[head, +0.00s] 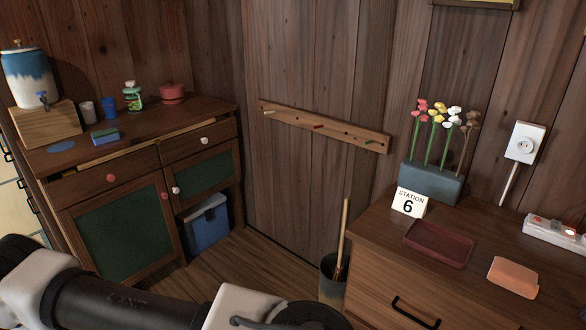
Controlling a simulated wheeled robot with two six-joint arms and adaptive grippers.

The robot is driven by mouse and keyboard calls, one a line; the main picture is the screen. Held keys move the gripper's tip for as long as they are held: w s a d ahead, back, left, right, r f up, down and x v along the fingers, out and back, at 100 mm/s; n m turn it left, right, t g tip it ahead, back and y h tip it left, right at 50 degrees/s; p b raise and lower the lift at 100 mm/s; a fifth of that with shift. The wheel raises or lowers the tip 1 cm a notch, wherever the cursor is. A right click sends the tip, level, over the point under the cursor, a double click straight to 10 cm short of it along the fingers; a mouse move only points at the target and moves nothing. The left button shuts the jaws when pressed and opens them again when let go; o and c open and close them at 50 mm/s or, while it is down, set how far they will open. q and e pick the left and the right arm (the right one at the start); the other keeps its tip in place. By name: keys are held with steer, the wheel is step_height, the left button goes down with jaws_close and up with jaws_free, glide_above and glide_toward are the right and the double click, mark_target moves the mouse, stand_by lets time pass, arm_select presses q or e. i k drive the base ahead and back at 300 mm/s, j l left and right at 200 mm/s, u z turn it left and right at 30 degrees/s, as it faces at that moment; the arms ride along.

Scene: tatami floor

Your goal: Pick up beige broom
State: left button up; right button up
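A thin tan stick (343,232), which looks like the handle of the beige broom, stands nearly upright in a dark bin (332,287) on the floor. The bin is in the corner beside the right-hand cabinet. The lower end of the stick is inside the bin, and the broom's head is hidden or cannot be made out. One of my arms, coming in from the left, crosses the bottom edge of the head view, in front of the bin. Its gripper does not show. My other gripper is not in view either.
A wooden cabinet (472,244) at the right bears a Station 6 sign (409,203), flowers in a grey block planter (432,184) and a dark red tray (438,245). A peg rail (345,135) hangs on the wall. A cupboard (150,180) and blue box (207,224) stand left.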

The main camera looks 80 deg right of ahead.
mark_target(339, 276)
steer(key=z, duration=0.9)
steer(key=j+z, duration=0.1)
steer(key=z, duration=0.8)
steer(key=j+z, duration=0.1)
steer(key=z, duration=1.2)
steer(key=k+j, duration=0.05)
